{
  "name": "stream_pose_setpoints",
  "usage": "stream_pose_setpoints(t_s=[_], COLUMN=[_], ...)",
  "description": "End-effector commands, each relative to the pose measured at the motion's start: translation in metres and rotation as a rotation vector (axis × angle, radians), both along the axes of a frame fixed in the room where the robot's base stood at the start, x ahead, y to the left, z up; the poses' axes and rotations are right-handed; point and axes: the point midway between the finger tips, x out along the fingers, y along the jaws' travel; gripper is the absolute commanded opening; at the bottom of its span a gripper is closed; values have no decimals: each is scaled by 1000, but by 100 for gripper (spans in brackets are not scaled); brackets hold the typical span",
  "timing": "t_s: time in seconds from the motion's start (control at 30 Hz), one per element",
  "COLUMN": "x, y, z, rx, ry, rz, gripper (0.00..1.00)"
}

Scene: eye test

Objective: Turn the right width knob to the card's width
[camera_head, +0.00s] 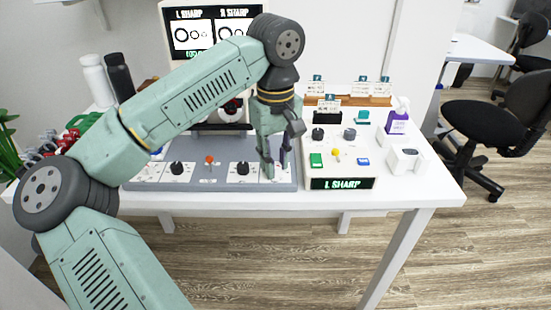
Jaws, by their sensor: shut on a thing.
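My gripper (275,170) points down at the right end of the grey control panel (215,185). It is shut on a knob there, on a white dial plate, and its fingers hide most of that knob. Another black knob (242,168) stands just left of it on the same panel. A third black knob (177,168) is at the left, with an orange-topped lever (209,160) between. A small white card (328,104) stands in a black holder behind the box on the right. Its print is too small to read.
A screen (212,32) at the back reads L SHARP and R SHARP. A white box (340,165) with knobs and coloured buttons stands right of my gripper, its display reading L SHARP. Several cards stand in a wooden rack (350,100). A purple-labelled bottle (398,122) stands at the right.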

Motion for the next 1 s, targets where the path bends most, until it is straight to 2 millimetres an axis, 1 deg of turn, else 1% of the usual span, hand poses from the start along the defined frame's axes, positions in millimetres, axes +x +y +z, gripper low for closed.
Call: stream_pose_setpoints(t_s=[0.27, 0.3, 0.57, 0.87, 1.0], x=[-1, -1, 0, 0, 0], y=[0, 0, 0, 0, 0], z=[-1, -1, -1, 1, 12], rx=[2, 1, 0, 0, 0], ry=[5, 4, 1, 0, 0], rz=[0, 0, 1, 2, 3], gripper=[0, 23, 41, 41, 41])
